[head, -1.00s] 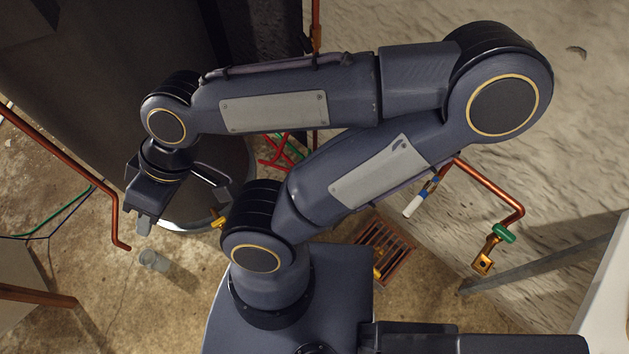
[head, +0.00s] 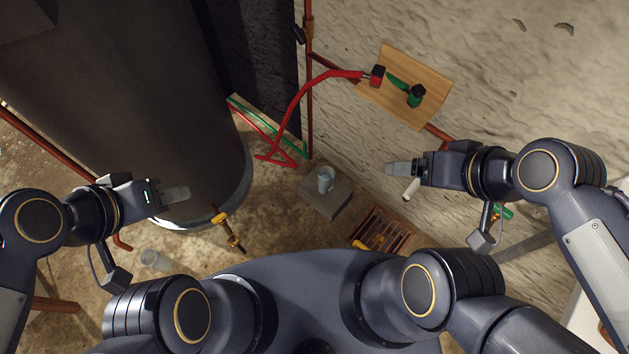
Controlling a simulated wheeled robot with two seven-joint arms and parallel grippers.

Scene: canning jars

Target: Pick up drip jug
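One clear jug (head: 325,180) stands on a grey block near the wall, in the middle. Another clear vessel (head: 155,260) is on the floor at the lower left. My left gripper (head: 176,194) is in front of the big dark tank, above and right of the floor vessel and left of the jug on the block. My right gripper (head: 398,169) is to the right of the block, near the wall.
The big dark tank (head: 110,100) fills the upper left, with a brass valve (head: 228,228) at its foot. A red hose (head: 290,110) runs beside the grey block (head: 322,203). A floor grate (head: 382,230) and a wooden board (head: 405,85) with valves are at the right.

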